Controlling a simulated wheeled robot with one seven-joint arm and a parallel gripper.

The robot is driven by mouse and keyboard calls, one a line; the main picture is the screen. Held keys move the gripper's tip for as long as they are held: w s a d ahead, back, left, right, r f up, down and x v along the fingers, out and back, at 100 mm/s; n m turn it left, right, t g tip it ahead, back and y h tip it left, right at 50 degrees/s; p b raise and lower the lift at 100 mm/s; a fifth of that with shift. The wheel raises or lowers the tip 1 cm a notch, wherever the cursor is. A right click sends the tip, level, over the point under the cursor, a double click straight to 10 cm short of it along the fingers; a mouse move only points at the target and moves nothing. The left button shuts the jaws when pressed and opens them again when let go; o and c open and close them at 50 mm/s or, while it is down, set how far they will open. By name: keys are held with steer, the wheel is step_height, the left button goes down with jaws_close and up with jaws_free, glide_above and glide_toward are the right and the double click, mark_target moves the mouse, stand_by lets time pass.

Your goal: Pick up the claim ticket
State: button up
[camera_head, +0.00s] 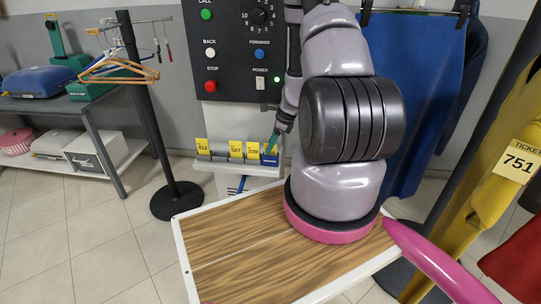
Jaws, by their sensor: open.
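Several yellow numbered tickets stand in a row in a small rack (228,158) on the pale ledge below the control panel. A ticket reading 412 (203,147) is at the left, one that seems to read 527 (236,149) is in the middle, and another yellow ticket (252,150) is right of it. A further yellow ticket (270,149) is at the right end beside a blue piece. My gripper (271,147) reaches down at this right end, small in the view. It is open; whether it touches a ticket I cannot tell.
The control panel (235,50) with buttons and a dial rises behind the ledge. A wood-topped table (235,255) is in front. A black stand with hangers (120,70) is at left.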

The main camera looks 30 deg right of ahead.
jaws_close()
step_height(320, 180, up, 18)
stand_by(0.7)
steer(key=shift+r, duration=0.1)
step_height(320, 180, up, 7)
steer(key=shift+r, duration=0.2)
stand_by(1.1)
